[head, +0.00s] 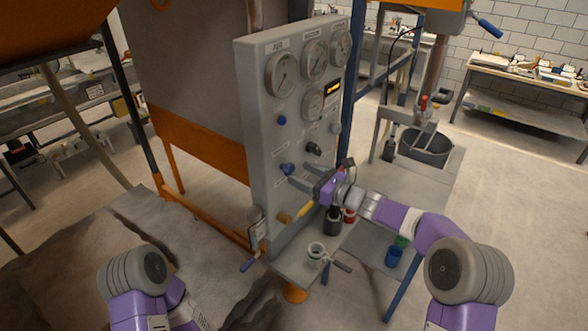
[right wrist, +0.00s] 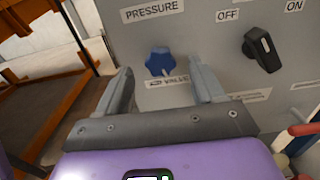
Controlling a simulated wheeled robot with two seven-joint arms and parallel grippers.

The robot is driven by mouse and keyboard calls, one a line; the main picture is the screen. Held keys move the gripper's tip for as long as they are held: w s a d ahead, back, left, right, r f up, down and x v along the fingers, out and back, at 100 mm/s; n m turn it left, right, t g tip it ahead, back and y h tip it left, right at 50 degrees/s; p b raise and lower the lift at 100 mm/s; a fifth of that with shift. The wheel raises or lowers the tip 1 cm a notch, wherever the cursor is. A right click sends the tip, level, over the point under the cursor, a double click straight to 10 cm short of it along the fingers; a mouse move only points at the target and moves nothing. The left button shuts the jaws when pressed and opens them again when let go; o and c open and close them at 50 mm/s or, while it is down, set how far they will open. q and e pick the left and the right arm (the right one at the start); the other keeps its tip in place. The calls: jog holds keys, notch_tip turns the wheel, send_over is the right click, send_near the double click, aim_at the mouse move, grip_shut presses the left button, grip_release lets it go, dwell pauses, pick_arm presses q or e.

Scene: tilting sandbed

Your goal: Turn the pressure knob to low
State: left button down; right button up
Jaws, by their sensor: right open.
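The pressure knob is blue and sits on the grey panel (head: 262,180) under a "PRESSURE" label; it shows in the head view (head: 287,168) and in the right wrist view (right wrist: 158,62). Its pointer direction is hard to read. My right gripper (head: 302,176) is open and empty in front of the panel. In the right wrist view its fingers (right wrist: 162,76) lie to the left and right of the knob, with space on both sides. I cannot tell the exact gap in depth. My left arm shows at the lower left; its gripper is out of view.
A black switch (right wrist: 262,50) with OFF and ON labels is right of the knob. Several gauges (head: 283,73) and another blue knob (head: 282,120) are higher on the panel.

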aim_at(292, 170)
jog(key=shift+x, duration=1.9)
